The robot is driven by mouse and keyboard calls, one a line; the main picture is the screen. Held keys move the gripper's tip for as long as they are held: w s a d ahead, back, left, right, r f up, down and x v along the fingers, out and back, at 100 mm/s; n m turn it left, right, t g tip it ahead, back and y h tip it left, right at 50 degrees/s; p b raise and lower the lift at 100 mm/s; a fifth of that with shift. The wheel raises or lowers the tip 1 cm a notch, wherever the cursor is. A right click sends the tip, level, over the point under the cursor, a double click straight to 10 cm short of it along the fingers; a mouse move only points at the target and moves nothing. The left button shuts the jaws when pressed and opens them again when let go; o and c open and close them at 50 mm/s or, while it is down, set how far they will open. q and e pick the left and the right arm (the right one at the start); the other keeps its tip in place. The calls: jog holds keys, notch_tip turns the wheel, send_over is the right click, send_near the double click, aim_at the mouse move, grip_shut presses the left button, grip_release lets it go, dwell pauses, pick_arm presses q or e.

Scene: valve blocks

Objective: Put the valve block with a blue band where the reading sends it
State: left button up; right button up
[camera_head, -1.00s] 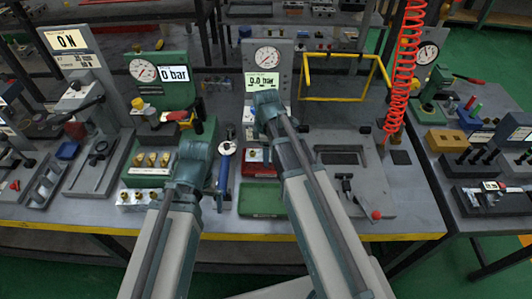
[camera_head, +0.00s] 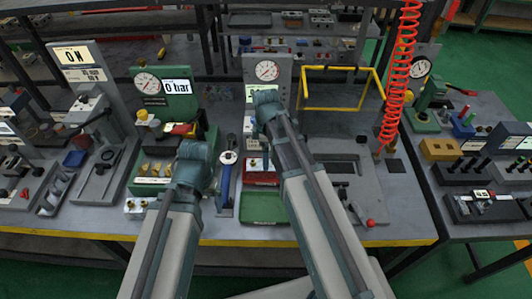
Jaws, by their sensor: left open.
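Several small blocks with brass fittings (camera_head: 155,170) stand on the green-sided stand at left. A white block with brass fittings (camera_head: 136,206) sits at its front. I cannot make out a blue band on any of them. The green gauge station (camera_head: 150,100) has a display reading 0 bar (camera_head: 178,87). A grey gauge panel (camera_head: 283,72) stands at the centre; my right arm partly covers its display. My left gripper (camera_head: 196,153) is over the bench beside the left blocks, its fingers mostly hidden by the wrist. My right gripper (camera_head: 265,98) is before the centre panel, fingers hidden.
A red tray (camera_head: 261,178) and a green tray (camera_head: 262,208) lie between my arms. A yellow pipe frame (camera_head: 341,107) and a red coiled hose (camera_head: 396,80) stand at right. An ON sign (camera_head: 72,56) stands at left.

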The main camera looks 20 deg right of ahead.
pick_arm(q)
notch_tip(320, 180, up, 7)
jog(key=p, duration=0.6)
jog(key=shift+r, duration=0.15)
pick_arm(e)
notch_tip(320, 180, up, 7)
pick_arm(q)
notch_tip(320, 180, down, 12)
jog(key=b, duration=1.2)
pick_arm(e)
notch_tip(320, 180, down, 12)
jog(key=shift+r, duration=0.1)
